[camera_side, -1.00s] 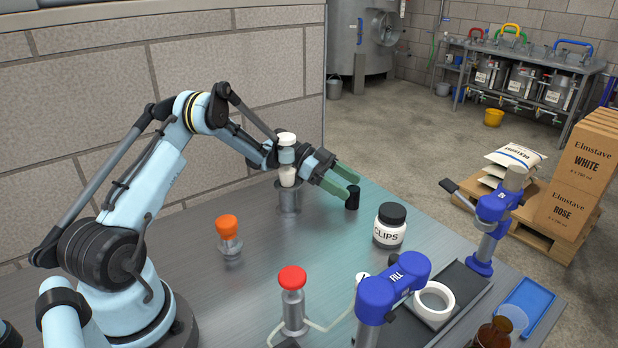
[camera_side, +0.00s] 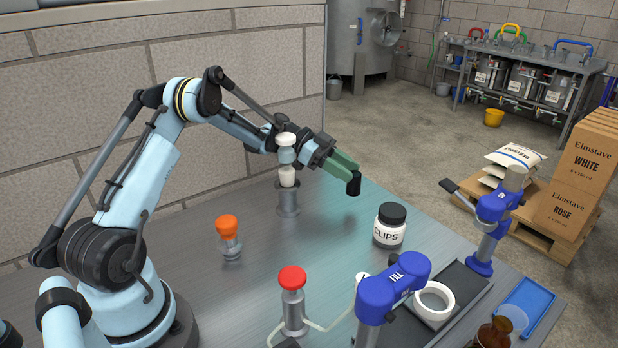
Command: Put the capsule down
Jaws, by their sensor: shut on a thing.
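The capsule (camera_side: 354,187) is a small black cylinder near the back edge of the metal bench. My gripper (camera_side: 350,175) has green fingers and is shut on the capsule's upper part. The fingers reach down from the upper left and overlap in this view, so the far one is mostly hidden. The capsule is roughly upright and looks held above the bench top, though the size of the gap is hard to tell.
A CLIPS jar (camera_side: 390,225) with a black lid stands right of the capsule. A metal stand with a white-topped piece (camera_side: 287,180) is to its left. Orange-topped (camera_side: 228,238) and red-topped (camera_side: 293,300) pieces stand nearer. The bench (camera_side: 330,230) between them is clear.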

